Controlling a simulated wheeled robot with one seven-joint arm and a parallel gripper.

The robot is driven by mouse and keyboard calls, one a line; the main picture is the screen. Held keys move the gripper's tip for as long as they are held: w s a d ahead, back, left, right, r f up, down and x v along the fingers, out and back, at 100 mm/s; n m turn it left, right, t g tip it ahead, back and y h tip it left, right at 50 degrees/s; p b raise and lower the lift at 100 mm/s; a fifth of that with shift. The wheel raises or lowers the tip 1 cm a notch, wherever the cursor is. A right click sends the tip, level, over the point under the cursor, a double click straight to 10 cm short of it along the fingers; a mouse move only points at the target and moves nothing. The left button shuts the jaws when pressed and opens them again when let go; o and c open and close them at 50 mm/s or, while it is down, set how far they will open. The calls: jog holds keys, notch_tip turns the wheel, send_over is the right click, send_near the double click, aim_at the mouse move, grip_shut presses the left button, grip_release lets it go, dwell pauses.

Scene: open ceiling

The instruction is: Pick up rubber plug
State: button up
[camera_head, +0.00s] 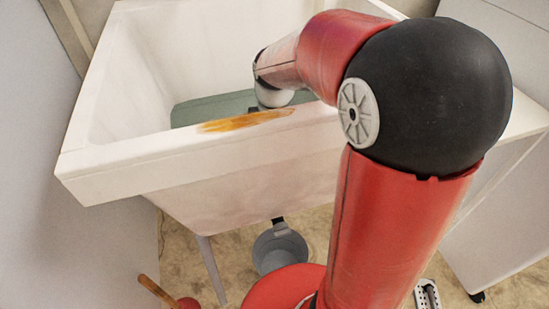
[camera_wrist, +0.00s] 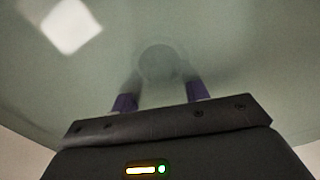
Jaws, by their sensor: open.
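In the wrist view a dim, dark round shape (camera_wrist: 158,63), perhaps the rubber plug, shows against the greenish bottom of the sink. It is blurred, so I cannot be sure what it is. My gripper (camera_wrist: 161,92) is open, with its two purple-tipped fingers apart and pointing toward the round shape. I see nothing held between them. I cannot tell how far the fingers are from the shape. In the head view my arm reaches over the front rim into the white sink (camera_head: 110,165), and the gripper and plug are hidden there.
Greenish water or a green surface (camera_head: 200,108) lies inside the sink. An orange-brown patch (camera_head: 245,121) marks the front rim. A grey bucket (camera_head: 280,252) stands on the floor below, with a wooden-handled plunger (camera_head: 158,291) to its left. A white cabinet (camera_head: 500,200) stands at right.

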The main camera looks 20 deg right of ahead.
grip_shut()
dwell(0.4)
notch_tip(320, 180, up, 28)
jog(key=p, duration=0.2)
dwell(0.3)
